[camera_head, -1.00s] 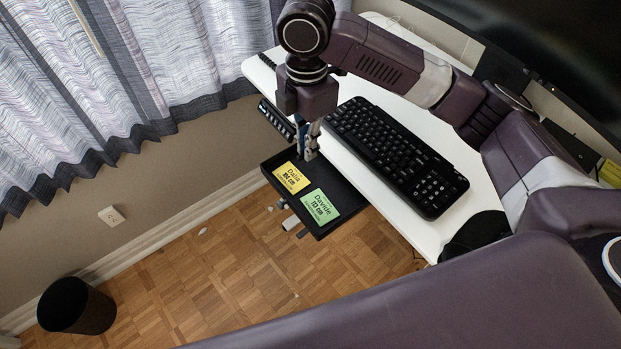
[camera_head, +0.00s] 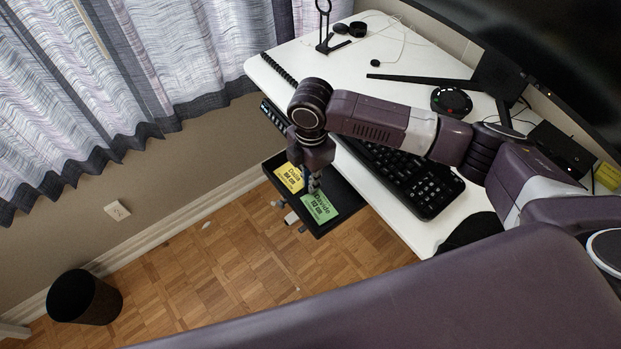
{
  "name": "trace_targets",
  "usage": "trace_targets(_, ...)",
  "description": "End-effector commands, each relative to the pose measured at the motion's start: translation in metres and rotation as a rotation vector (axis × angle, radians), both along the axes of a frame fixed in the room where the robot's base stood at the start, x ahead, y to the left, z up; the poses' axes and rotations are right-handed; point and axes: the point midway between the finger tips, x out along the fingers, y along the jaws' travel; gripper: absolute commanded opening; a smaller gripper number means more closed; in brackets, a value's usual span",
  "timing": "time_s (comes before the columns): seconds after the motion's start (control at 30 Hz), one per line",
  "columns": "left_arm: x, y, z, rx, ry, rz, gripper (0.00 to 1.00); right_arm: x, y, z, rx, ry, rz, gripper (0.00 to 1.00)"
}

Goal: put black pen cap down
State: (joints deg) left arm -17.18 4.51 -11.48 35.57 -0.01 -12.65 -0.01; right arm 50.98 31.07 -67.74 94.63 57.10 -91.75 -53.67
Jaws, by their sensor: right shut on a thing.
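My right gripper (camera_head: 314,186) points down over the black drawer tray (camera_head: 343,184) under the desk's front edge. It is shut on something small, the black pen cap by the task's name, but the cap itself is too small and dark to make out. A yellow label card (camera_head: 289,178) lies in the tray to the left of the fingers. A green label card (camera_head: 319,207) lies in the tray just below and beside them. My left gripper is not in view.
A black keyboard (camera_head: 425,188) lies on the white desk (camera_head: 300,60) right of the tray, close under my right arm. A round black device (camera_head: 451,101) and a thin black stand (camera_head: 325,30) are farther back. A dark bin (camera_head: 84,298) stands on the floor.

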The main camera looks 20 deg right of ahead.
Motion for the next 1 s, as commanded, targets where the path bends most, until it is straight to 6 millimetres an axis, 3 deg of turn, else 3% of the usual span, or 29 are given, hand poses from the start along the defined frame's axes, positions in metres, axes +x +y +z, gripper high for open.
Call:
trace_targets(0.2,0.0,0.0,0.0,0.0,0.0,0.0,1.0,0.0,0.0,-0.003,0.001,0.0,0.0,0.01)
trace_targets(0.23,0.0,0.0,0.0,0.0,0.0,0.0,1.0,0.0,0.0,-0.003,0.001,0.0,0.0,0.09)
trace_targets(0.4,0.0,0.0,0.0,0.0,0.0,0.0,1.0,0.0,0.0,-0.003,0.001,0.0,0.0,0.25)
trace_targets(0.7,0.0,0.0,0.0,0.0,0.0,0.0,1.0,0.0,0.0,-0.001,0.0,0.0,0.0,0.25)
trace_targets(0.87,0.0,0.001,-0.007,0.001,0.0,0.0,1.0,0.001,0.001,0.015,0.002,-0.003,0.001,0.25)
trace_targets(1.0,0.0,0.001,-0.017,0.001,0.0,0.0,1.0,0.002,0.001,0.044,0.002,-0.007,0.001,0.25)
